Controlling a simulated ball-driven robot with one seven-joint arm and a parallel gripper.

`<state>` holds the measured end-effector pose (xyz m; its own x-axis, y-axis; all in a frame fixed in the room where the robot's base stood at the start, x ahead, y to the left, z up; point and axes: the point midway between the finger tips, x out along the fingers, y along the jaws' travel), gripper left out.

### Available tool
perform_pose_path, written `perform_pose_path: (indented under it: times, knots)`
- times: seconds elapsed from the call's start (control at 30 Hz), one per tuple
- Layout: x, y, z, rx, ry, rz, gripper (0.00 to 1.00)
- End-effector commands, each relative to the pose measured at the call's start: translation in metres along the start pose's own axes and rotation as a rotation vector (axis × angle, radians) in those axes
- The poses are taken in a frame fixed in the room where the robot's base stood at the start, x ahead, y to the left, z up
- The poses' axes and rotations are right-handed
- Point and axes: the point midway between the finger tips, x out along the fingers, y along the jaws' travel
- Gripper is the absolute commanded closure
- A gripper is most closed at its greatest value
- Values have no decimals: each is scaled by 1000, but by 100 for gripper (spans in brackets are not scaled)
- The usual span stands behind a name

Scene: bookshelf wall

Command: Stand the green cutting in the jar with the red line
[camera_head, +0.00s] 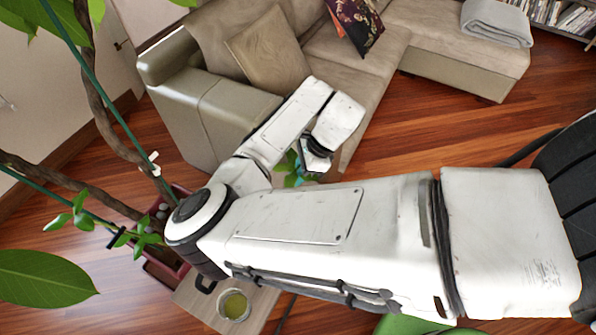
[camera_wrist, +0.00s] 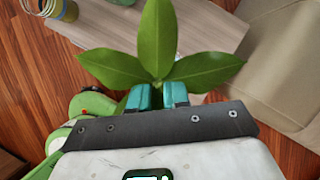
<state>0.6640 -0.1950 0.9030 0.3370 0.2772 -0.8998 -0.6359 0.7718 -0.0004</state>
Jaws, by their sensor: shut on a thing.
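My gripper (camera_wrist: 157,96) is shut on the green cutting (camera_wrist: 158,45), its teal fingertips meeting at the base of three broad leaves. In the head view the cutting (camera_head: 291,180) shows only as a few leaves below my wrist. Its stem is hidden. A glass jar (camera_head: 235,305) with yellow-green contents stands on a low wooden table, apart from the cutting. In the wrist view a jar with a yellowish rim (camera_wrist: 62,10) is cut off at the top left, and another clear vessel is barely visible beside it. I cannot make out a red line on any.
A beige sofa (camera_head: 225,115) is close beyond my arm. A green object (camera_wrist: 75,130) lies lower left in the wrist view.

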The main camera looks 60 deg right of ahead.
Motion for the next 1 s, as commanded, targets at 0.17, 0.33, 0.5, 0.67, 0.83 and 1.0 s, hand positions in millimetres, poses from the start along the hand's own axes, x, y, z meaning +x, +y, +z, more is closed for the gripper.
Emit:
perform_pose_path:
  times: [0.17, 0.33, 0.5, 0.67, 0.83, 1.0]
  knots:
    - [5, 0, -3, 0, 0, 0, 99]
    - [10, 0, -4, 0, 0, 0, 99]
    - [14, 0, -6, 0, 0, 0, 99]
    - [18, 0, -8, 0, 0, 0, 99]
    - [22, 0, -10, 0, 0, 0, 99]
    - [26, 0, -12, 0, 0, 0, 99]
